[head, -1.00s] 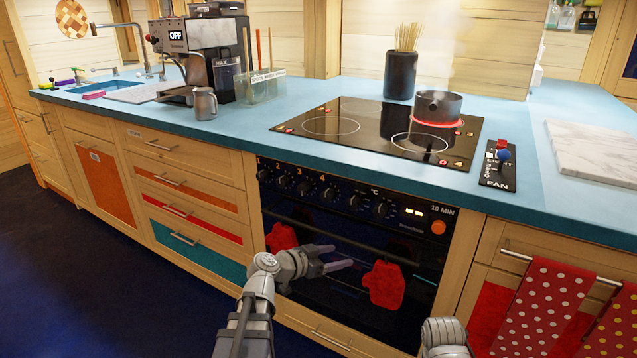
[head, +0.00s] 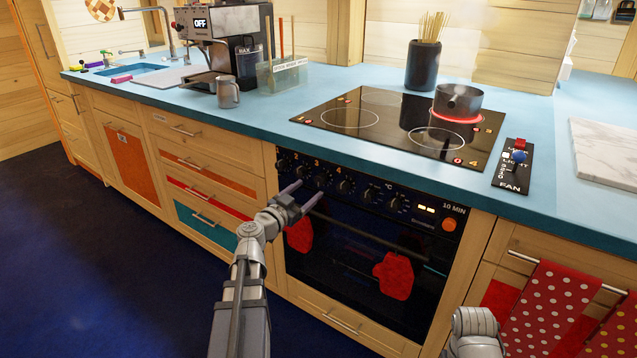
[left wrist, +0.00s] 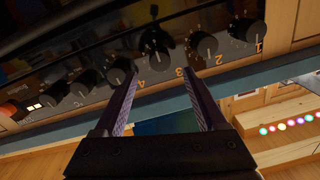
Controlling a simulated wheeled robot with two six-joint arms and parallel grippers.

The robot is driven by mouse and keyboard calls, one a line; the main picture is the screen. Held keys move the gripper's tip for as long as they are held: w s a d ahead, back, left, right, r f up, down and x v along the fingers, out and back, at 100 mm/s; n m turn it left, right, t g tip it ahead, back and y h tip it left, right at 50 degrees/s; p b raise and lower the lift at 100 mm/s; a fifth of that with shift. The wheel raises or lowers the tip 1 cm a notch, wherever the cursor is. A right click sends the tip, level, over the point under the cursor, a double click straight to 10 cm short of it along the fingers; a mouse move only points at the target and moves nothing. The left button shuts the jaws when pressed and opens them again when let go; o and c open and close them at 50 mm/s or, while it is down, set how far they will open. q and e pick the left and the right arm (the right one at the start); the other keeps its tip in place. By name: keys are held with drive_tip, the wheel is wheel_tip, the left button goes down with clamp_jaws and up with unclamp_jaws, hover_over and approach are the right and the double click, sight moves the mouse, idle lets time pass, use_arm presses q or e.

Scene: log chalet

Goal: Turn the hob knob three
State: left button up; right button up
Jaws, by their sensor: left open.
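Hob knob three (head: 321,179) is a dark round knob in the row on the oven's black front panel, third from the left. It also shows in the left wrist view (left wrist: 157,48), near the printed 3. My left gripper (head: 311,189) is open and empty, just in front of the panel and slightly below knob three. In the left wrist view, the fingertips (left wrist: 160,74) point at the panel, with knob three beyond the gap between them. I see no contact. Part of my right arm shows at the lower right; its gripper is out of view.
Knob two (head: 303,172) and knob four (head: 343,186) sit close on either side. The oven handle (head: 370,236) runs below the panel, with red mitts (head: 394,275) hanging there. A pot (head: 458,101) stands on a glowing ring of the hob (head: 375,118).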

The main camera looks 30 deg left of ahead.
sight(319, 181)
use_arm(q)
drive_tip(key=w, duration=0.6)
drive_tip(key=shift+w+d, duration=0.15)
clamp_jaws()
idle(0.4)
